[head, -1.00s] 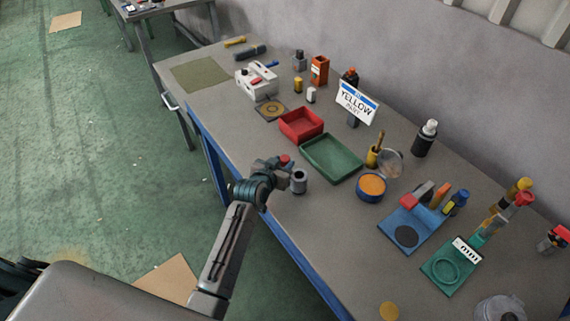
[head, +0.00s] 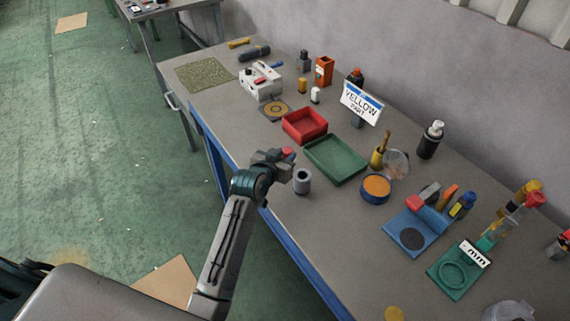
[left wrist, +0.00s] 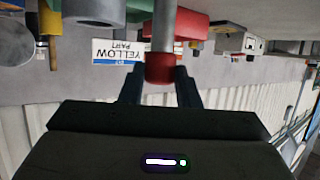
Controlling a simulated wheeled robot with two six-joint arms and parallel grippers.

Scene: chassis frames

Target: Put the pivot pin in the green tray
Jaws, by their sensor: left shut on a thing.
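The pivot pin has a red head (left wrist: 160,68) and a grey shaft (left wrist: 164,25). In the left wrist view the head sits between my left gripper's fingers (left wrist: 160,85), which are shut on it. In the head view my left gripper (head: 281,160) is over the bench's front edge, with the red head (head: 288,152) showing at its tip; the shaft cannot be made out there. The green tray (head: 335,161) lies just right of the gripper, empty. My right gripper is not in view.
A grey hollow cylinder (head: 302,181) stands just below the gripper tip. A red tray (head: 304,125) adjoins the green tray's far left side. A yellow-part sign (head: 361,101) stands behind, and a blue tin with orange contents (head: 376,187) is to the right.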

